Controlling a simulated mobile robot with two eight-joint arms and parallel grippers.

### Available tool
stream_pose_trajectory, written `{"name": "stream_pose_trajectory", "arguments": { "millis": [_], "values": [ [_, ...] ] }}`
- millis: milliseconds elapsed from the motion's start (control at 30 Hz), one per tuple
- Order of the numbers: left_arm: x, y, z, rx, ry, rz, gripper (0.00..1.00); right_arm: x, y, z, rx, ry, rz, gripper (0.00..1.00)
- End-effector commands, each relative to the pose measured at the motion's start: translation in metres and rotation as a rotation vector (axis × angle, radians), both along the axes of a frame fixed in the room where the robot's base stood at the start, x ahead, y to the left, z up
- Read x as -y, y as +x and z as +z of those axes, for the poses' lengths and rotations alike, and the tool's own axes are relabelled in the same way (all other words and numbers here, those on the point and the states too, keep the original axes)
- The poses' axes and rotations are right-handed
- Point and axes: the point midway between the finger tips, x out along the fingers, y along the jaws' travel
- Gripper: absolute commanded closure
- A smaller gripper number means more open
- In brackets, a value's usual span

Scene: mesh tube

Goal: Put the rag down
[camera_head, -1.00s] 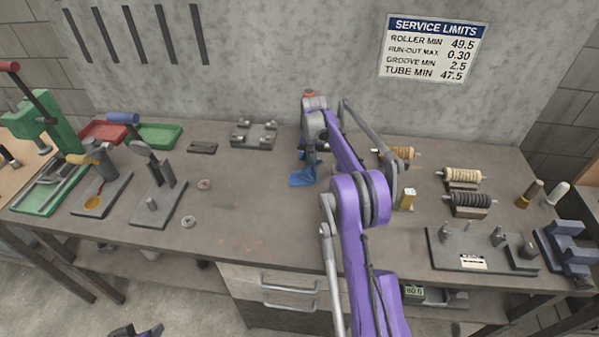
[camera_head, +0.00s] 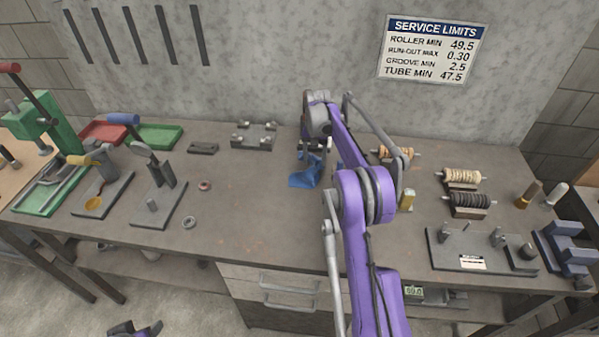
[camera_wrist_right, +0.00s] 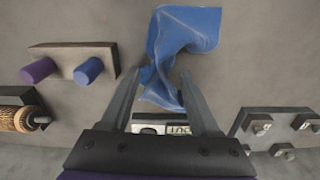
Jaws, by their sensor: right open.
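The blue rag (camera_head: 304,178) lies crumpled on the bench top near the middle, just below my right gripper (camera_head: 312,150). In the right wrist view the rag (camera_wrist_right: 185,32) spreads beyond the fingertips, and its narrow end reaches between the two fingers. My right gripper (camera_wrist_right: 160,78) is open, its fingers apart on either side of that end, not closed on the cloth.
A block with purple and blue pegs (camera_wrist_right: 72,62) stands left of the rag in the wrist view. A small display (camera_wrist_right: 165,129) sits between the finger bases. A grey fixture (camera_head: 254,136) stands at the back. Rollers (camera_head: 462,175) lie at right.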

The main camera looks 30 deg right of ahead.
Motion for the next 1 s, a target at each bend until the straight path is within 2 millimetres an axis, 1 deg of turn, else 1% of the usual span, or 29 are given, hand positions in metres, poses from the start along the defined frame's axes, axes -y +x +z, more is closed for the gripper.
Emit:
{"name": "stream_pose_trajectory", "arguments": {
  "millis": [167,400,500,667,700,833,967,1000],
  "values": [
    [0.0,0.0,0.0,0.001,0.0,0.0,0.5,0.005,-0.003,0.013,-0.001,-0.001,-0.002,0.38],
    [0.0,0.0,0.0,0.0,0.0,0.0,0.5,0.022,-0.012,0.055,-0.001,0.0,-0.002,0.38],
    [0.0,0.0,0.0,0.0,0.0,0.0,0.5,0.026,-0.014,0.068,-0.001,0.0,-0.002,0.38],
    [0.0,0.0,0.0,0.0,0.0,0.0,0.5,0.028,-0.015,0.074,-0.001,0.0,0.0,0.38],
    [0.0,0.0,0.0,0.0,0.0,0.0,0.5,0.028,-0.015,0.073,-0.001,0.0,0.0,0.45],
    [0.0,-0.002,-0.002,-0.003,0.0,0.0,0.5,0.024,-0.011,0.071,-0.001,0.0,0.001,0.68],
    [0.0,-0.006,-0.009,-0.012,0.0,0.0,0.5,0.013,0.001,0.064,-0.004,0.0,0.003,0.92],
    [0.0,-0.006,-0.01,-0.013,0.0,0.0,0.5,0.009,0.006,0.062,-0.003,0.0,0.003,0.99]
  ]
}}
